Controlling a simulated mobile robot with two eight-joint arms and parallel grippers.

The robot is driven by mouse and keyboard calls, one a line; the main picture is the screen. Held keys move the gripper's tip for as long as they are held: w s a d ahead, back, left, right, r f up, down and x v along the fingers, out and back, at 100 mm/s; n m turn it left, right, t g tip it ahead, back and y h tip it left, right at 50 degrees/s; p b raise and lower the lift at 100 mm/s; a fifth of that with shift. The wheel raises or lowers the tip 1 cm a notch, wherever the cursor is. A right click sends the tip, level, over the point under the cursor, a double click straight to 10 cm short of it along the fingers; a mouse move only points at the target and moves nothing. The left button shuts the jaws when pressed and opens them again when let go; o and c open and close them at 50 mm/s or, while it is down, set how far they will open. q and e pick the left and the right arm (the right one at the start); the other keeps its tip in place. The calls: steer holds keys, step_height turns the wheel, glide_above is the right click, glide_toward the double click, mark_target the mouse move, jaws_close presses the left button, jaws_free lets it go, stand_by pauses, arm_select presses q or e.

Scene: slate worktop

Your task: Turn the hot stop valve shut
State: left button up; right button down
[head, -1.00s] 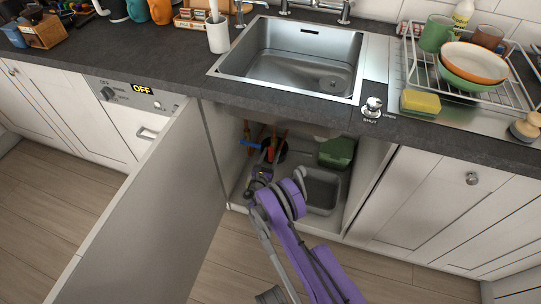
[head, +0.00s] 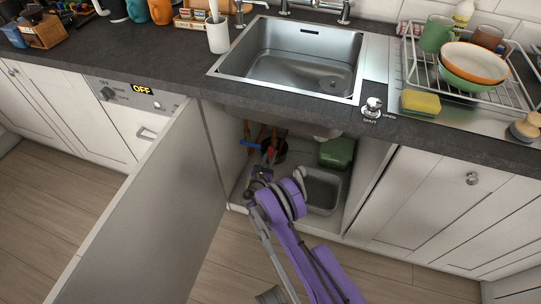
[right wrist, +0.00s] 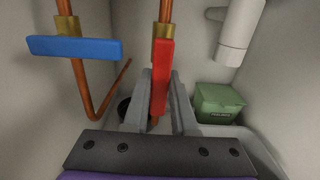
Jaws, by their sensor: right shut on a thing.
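The red lever (right wrist: 162,72) of the hot stop valve sits on a brass body on a copper pipe under the sink. It points down, in line with the pipe, in the right wrist view. It shows small in the head view (head: 271,154). My right gripper (right wrist: 160,98) has one finger on each side of its lower part and is shut on it. In the head view my right gripper (head: 264,173) is inside the cabinet. A blue lever (right wrist: 75,47) lies crosswise on the pipe to the left. My left gripper is out of view.
The open cabinet door (head: 150,205) stands to the left of my arm. A green box (right wrist: 218,102) and a white drain pipe (right wrist: 238,35) are on the right. A grey tub (head: 321,190) sits on the cabinet floor. The sink (head: 290,65) is above.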

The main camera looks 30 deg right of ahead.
stand_by(0.9)
steer(key=n+b, duration=0.1)
steer(key=n, duration=0.1)
steer(key=b, duration=0.1)
steer(key=shift+s+d+f+n+b, duration=0.15)
steer(key=shift+s+d+n+b, duration=0.15)
steer(key=shift+n+b, duration=0.1)
steer(key=shift+s+d+r+n+b, duration=0.4)
steer(key=shift+r+n, duration=0.2)
steer(key=shift+n, duration=1.95)
steer(key=shift+s+d+r+n+b, duration=0.25)
steer(key=shift+r+n+b, duration=0.35)
steer(key=shift+n, duration=1.9)
steer(key=shift+s+d+r+n+b, duration=0.2)
steer(key=shift+s+r+n+b, duration=0.35)
steer(key=shift+n, duration=2)
steer(key=shift+w+r, duration=0.15)
steer(key=c, duration=0.7)
jaws_free()
steer(key=p+v, duration=0.2)
steer(key=v, duration=0.9)
